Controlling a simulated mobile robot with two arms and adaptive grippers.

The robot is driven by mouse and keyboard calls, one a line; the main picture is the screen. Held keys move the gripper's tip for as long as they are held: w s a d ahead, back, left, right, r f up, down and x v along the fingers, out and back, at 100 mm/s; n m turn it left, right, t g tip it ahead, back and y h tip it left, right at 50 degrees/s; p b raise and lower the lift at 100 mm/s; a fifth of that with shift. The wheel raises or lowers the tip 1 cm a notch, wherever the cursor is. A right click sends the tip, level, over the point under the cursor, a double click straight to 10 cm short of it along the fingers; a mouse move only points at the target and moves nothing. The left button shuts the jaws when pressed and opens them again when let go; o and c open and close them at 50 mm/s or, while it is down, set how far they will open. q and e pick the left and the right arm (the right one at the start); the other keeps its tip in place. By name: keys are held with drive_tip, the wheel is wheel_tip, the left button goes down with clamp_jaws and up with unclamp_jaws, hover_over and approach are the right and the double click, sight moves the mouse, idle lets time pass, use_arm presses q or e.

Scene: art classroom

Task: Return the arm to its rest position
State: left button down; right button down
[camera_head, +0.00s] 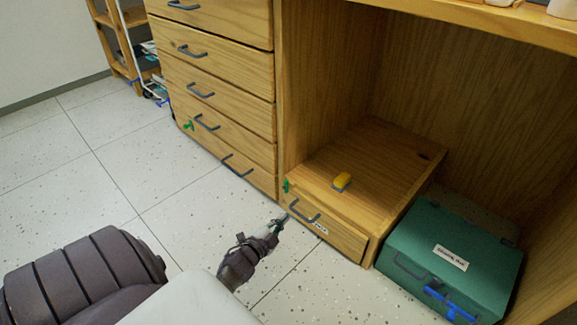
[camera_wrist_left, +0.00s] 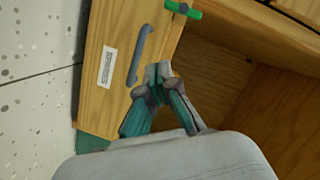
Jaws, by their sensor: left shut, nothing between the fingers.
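My left gripper (camera_head: 278,222) is shut and empty, low in front of a small wooden drawer (camera_head: 347,238) with a dark handle and a white label. In the left wrist view the closed fingertips (camera_wrist_left: 158,72) are close to the drawer's handle (camera_wrist_left: 139,55); I cannot tell whether they touch it. The drawer front looks closed in its low wooden box. My right gripper is in neither view.
A tall drawer cabinet (camera_head: 225,85) stands to the left. The speckled floor (camera_head: 165,215) at left is clear.

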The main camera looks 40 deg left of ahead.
use_arm(q)
drive_tip(key=shift+s+d, duration=0.15)
drive_tip(key=shift+s, duration=0.4)
